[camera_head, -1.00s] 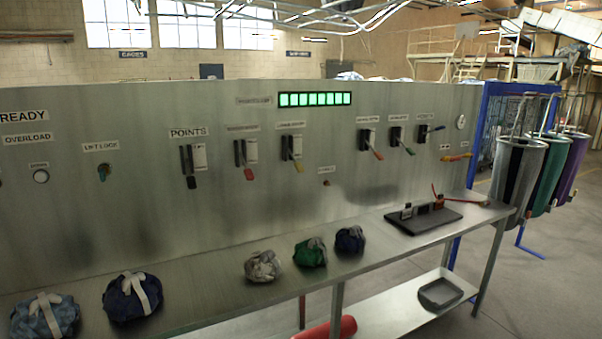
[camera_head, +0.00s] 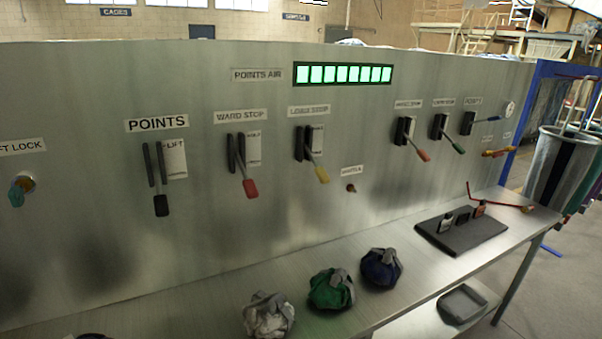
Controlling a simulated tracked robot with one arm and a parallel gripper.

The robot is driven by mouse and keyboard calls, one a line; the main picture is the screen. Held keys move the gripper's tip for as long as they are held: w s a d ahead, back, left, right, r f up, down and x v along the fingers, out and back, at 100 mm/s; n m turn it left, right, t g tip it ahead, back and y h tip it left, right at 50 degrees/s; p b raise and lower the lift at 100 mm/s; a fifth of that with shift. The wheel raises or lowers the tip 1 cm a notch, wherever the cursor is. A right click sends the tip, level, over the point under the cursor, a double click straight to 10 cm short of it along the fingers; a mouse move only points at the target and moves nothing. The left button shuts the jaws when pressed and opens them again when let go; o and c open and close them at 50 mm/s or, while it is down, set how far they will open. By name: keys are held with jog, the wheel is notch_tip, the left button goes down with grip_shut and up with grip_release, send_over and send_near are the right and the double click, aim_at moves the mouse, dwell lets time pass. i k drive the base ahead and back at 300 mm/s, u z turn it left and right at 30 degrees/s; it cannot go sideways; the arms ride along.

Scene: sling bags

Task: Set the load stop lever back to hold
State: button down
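The load stop lever (camera_head: 317,166) is on the grey metal panel, under a label that looks like "LOAD STOP" (camera_head: 309,109). It has a yellow grip that points down and to the right, and a dark slotted bracket. A small white plate (camera_head: 317,138) stands beside the bracket; its wording is too small to read. The red-gripped ward stop lever (camera_head: 248,178) is to its left, also pointing down. My gripper is not in view, and nothing is seen touching the lever.
The black-gripped points lever (camera_head: 160,192) is further left; orange, green and blue levers are further right. A row of green lights (camera_head: 343,74) is above. A metal bench (camera_head: 200,320) below carries several cloth bundles and a dark tray (camera_head: 461,235). The space before the levers looks clear.

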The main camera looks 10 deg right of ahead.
aim_at(324, 178)
jog(key=i, duration=1.6)
jog(key=z, duration=0.15)
